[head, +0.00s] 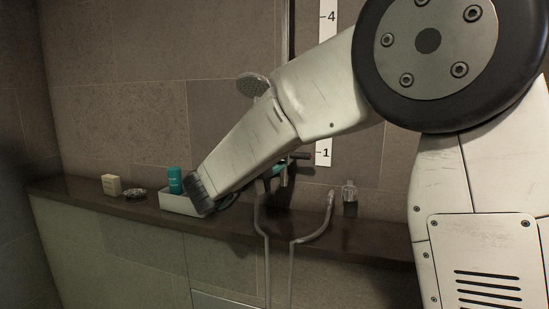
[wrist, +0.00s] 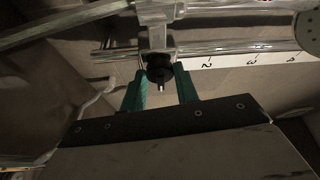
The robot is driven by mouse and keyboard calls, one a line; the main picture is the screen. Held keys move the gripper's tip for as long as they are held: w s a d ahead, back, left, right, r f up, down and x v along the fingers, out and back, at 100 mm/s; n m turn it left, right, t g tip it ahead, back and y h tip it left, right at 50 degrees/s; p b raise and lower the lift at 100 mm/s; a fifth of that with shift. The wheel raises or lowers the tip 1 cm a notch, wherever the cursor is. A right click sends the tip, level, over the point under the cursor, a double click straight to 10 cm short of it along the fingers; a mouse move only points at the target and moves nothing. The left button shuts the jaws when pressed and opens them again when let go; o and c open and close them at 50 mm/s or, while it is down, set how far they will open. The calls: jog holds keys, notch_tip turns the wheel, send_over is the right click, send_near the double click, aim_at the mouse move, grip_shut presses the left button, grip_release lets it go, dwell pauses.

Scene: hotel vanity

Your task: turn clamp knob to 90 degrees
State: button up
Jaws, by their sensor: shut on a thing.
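In the wrist view my gripper (wrist: 161,86) has its two teal fingers on either side of the black clamp knob (wrist: 160,70), shut on it. A short pale pin points from the knob toward my palm. The pale clamp body (wrist: 157,28) sits behind the knob on a shiny rail (wrist: 115,49). In the head view, a teal part of my gripper (head: 268,172) shows beside the rail, and my arm hides much of it. I cannot read the knob's angle.
A numbered scale strip (head: 323,152) runs up the wall beside the rail. A round shower head (head: 252,85) is above my forearm. A hose (head: 325,228) hangs below. The ledge (head: 130,207) bears a tray (head: 180,205), teal bottle (head: 175,180), soap box (head: 111,185) and clear bottle (head: 349,198).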

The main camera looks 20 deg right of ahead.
jog(key=shift+w+a+r, duration=0.1)
jog(key=shift+r, duration=0.1)
jog(key=o, duration=1)
jog(key=shift+a, duration=0.1)
jog(key=shift+c, duration=0.2)
jog(key=shift+f, duration=0.1)
jog(key=v, duration=0.7)
jog(key=shift+s+a, duration=0.25)
